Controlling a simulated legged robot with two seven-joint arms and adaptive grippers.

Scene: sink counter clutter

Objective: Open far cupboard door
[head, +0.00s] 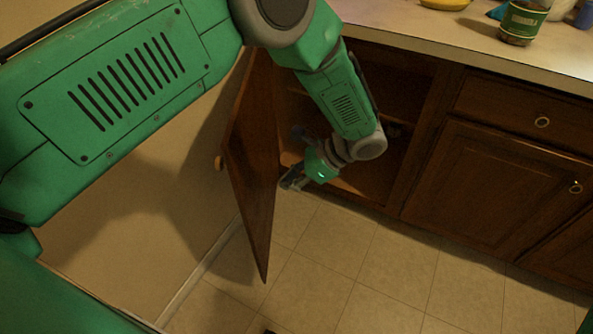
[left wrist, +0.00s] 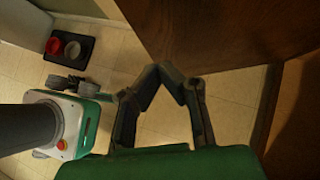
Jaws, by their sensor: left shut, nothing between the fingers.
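The far cupboard door (head: 252,165) is dark wood and stands swung wide open on the left, with a round knob (head: 218,163) on its outer face. The open cupboard (head: 395,165) shows its shelf and dark inside behind my arm. My left gripper (head: 288,184) is at the cupboard's mouth, on the inner side of the door. In the left wrist view the gripper's fingertips (left wrist: 172,70) are together and empty, next to the door's wooden panel (left wrist: 200,30). Whether they touch the door, I cannot tell. My right gripper is not in view.
A closed cupboard door (head: 490,190) and a drawer (head: 520,110) are to the right. The counter (head: 460,32) above holds a green-labelled jar (head: 522,22) and other items. A wall (head: 150,200) is at left. The tiled floor (head: 330,270) in front is clear.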

